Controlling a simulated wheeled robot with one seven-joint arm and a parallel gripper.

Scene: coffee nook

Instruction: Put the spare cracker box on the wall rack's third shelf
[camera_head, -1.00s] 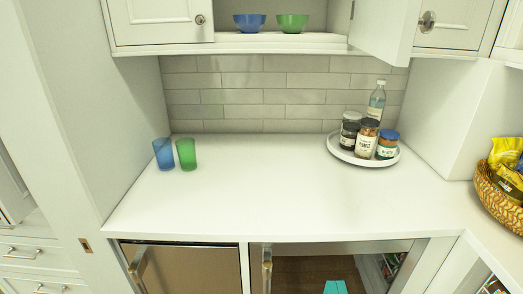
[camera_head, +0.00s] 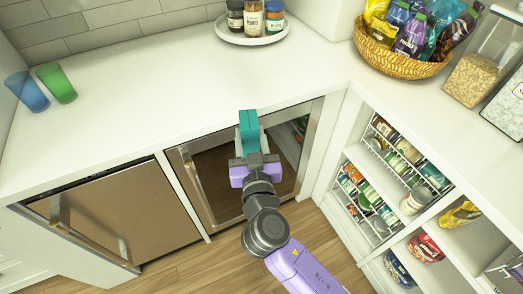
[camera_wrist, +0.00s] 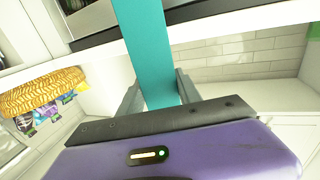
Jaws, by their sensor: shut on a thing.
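My gripper (camera_head: 248,145) is shut on a plain teal box, the cracker box (camera_head: 248,122), and holds it in front of the counter's edge. In the wrist view the teal box (camera_wrist: 148,45) stands upright between the two fingers (camera_wrist: 158,92), extending away from the palm. The white wire rack (camera_head: 392,180) is at the right, with several tiers of jars, cans and packets. Its tiers are seen from above at a slant, and its lower part is partly hidden. The rack is apart from my gripper.
The white counter (camera_head: 170,115) runs behind the gripper. A round tray (camera_head: 250,40) of jars and a wicker basket (camera_head: 400,62) of snacks stand on it. A glass-fronted appliance (camera_head: 215,185) is below. Open shelves (camera_head: 430,240) at lower right hold packets and a can.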

